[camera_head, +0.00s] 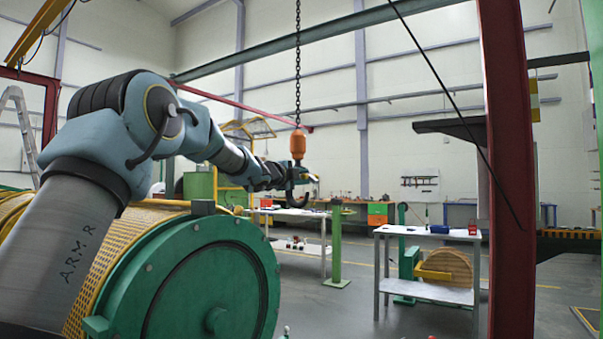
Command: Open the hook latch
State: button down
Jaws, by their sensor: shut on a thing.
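A dark crane hook (292,198) hangs from a chain below an orange block (298,145), near the middle of the view. Its curved tip opens to the right. My arm reaches in from the left, and my gripper (309,179) is at the hook's throat, level with its upper part. The gripper is shut on the hook latch. The latch itself is small and mostly hidden by the gripper and the hook, so its angle cannot be told.
A large green drum (205,285) with yellow mesh stands below my arm. A red column (508,170) rises at the right. A white table (428,234) and a green post (337,245) stand beyond the hook. The air right of the hook is free.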

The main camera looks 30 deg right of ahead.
jog(key=n+p, duration=0.2)
jog(key=n, duration=0.1)
jog(key=n+p, duration=0.1)
jog(key=shift+s+d+r+n+p, duration=0.1)
jog(key=shift+s+r+n+p, duration=0.1)
jog(key=shift+r+n+p, duration=0.1)
jog(key=shift+s+d+r+n+p, duration=0.1)
jog(key=shift+r+n+p, duration=0.1)
jog(key=shift+n+p, duration=0.5)
jog(key=shift+s+d+r+n+p, duration=0.15)
jog(key=shift+n+p, duration=0.35)
jog(key=shift+n, duration=0.4)
jog(key=c, duration=0.9)
grip_release()
jog(key=shift+r, duration=0.1)
jog(key=shift+o, duration=0.7)
jog(key=shift+r, duration=0.15)
jog(key=shift+a, duration=0.15)
jog(key=b+v, duration=0.3)
jog(key=v, duration=0.7)
jog(key=shift+s+a, duration=0.2)
jog(key=shift+a, duration=0.1)
